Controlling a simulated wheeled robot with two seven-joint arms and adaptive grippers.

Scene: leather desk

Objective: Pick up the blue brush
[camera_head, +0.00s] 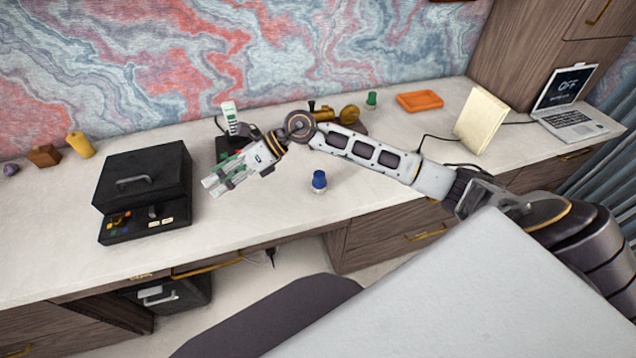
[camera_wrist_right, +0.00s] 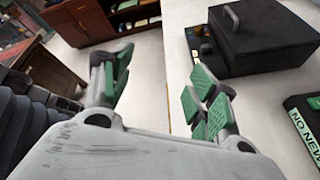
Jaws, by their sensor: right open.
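A small upright object with a blue top and a white lower part, which looks like the blue brush (camera_head: 319,181), stands on the pale desk top (camera_head: 270,208) in the head view. My right gripper (camera_head: 213,184) is to the left of it, apart from it, with its fingers pointing left towards the black box. In the right wrist view the green-padded fingers of the right gripper (camera_wrist_right: 160,92) are spread with nothing between them. The blue object does not show in the wrist view. My left gripper is not in view.
A black box with a handle (camera_head: 150,178) stands left of my gripper. A dark device with a white handset (camera_head: 229,115) is behind it. An orange tray (camera_head: 419,101), a cream panel (camera_head: 481,120) and a laptop (camera_head: 567,105) are at the right. Bare desk surrounds the blue object.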

